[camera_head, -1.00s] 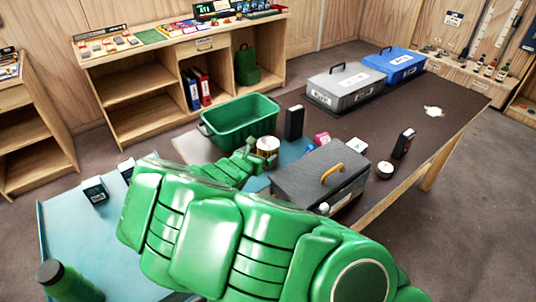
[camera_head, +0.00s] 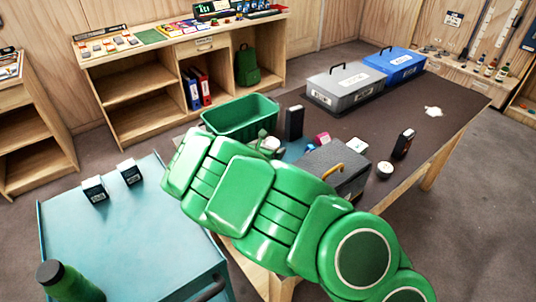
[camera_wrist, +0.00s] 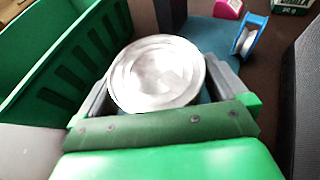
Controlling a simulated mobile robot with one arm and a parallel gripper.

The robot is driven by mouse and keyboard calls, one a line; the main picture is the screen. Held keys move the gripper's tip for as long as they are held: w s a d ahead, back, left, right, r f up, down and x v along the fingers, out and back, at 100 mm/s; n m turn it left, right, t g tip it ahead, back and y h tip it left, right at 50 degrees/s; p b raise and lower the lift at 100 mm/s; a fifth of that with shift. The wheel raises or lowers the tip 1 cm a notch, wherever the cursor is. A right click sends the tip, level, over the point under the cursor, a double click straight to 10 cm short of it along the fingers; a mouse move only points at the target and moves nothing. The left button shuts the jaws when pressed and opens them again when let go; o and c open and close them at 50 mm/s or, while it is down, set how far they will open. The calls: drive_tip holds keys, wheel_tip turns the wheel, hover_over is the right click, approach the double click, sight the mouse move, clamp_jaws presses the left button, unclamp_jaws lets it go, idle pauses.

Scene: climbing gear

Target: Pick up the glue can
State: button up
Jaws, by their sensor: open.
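The glue can shows in the wrist view as a round silvery lid (camera_wrist: 157,74), seen from above. My gripper (camera_wrist: 160,88) is open, with one grey finger on each side of the can; I cannot tell whether either finger touches it. In the head view only a small pale part of the can (camera_head: 271,143) shows beside the green bin. My green arm hides most of the gripper and the can's lower part there.
A green bin (camera_head: 272,105) stands close beside the can. A black upright box (camera_head: 294,123), a pink item (camera_head: 322,138) and a dark grey toolbox (camera_head: 345,180) are near. Grey (camera_head: 345,97) and blue (camera_head: 398,61) cases stand at the back. A blue-green cart top (camera_head: 130,235) is at left.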

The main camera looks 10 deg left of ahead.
drive_tip(key=c, duration=1.2)
